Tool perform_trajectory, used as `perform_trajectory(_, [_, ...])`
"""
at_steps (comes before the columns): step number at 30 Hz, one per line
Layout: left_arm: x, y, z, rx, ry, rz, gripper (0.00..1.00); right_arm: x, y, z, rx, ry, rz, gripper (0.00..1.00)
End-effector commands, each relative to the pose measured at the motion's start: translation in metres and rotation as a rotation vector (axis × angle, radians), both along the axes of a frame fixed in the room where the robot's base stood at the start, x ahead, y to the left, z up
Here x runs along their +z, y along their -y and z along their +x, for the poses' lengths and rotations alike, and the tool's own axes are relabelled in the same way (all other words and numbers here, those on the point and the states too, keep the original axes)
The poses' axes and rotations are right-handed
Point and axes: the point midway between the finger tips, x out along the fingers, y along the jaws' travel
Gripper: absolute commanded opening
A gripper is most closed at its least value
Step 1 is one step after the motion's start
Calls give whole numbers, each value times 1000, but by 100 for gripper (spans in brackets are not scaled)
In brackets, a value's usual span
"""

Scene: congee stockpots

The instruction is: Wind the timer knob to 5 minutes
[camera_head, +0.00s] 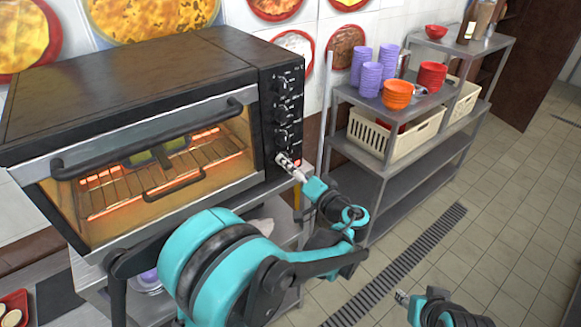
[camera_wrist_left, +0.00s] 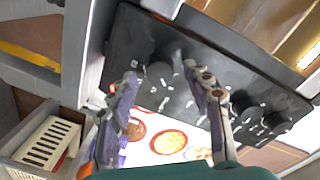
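The oven's black control panel (camera_head: 268,70) has several dark knobs in a column on its right front. The lowest knob (camera_wrist_left: 160,72) is taken as the timer knob; its markings are too small to read. My left gripper (camera_head: 288,163) is at this lowest knob, which it mostly hides in the head view. In the left wrist view the fingers of my left gripper (camera_wrist_left: 167,82) are apart, with the knob between and just beyond the tips; contact cannot be told. My right gripper (camera_head: 402,297) is low at the bottom right, away from the oven; its fingers are too small to judge.
The oven (camera_head: 130,75) has a closed glass door with a long black handle (camera_head: 160,140) left of the panel. A red light (camera_head: 298,163) glows beside the lowest knob. A metal shelf (camera_head: 400,95) with stacked bowls and baskets stands to the right.

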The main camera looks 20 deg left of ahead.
Motion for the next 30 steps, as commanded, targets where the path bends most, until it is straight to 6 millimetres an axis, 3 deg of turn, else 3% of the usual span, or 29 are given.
perform_trajectory(8, [0, 11, -9, -3, 0, 0, 50, 0, 0, 0, 0, 0, 0, 40])
perform_trajectory(22, [4, 82, -68, -4, 0, 0, 50, 0, 0, 0, 0, 0, 0, 40])
perform_trajectory(30, [4, 92, -78, 0, 0, 0, 50, 0, 0, 0, 0, 0, 0, 40])
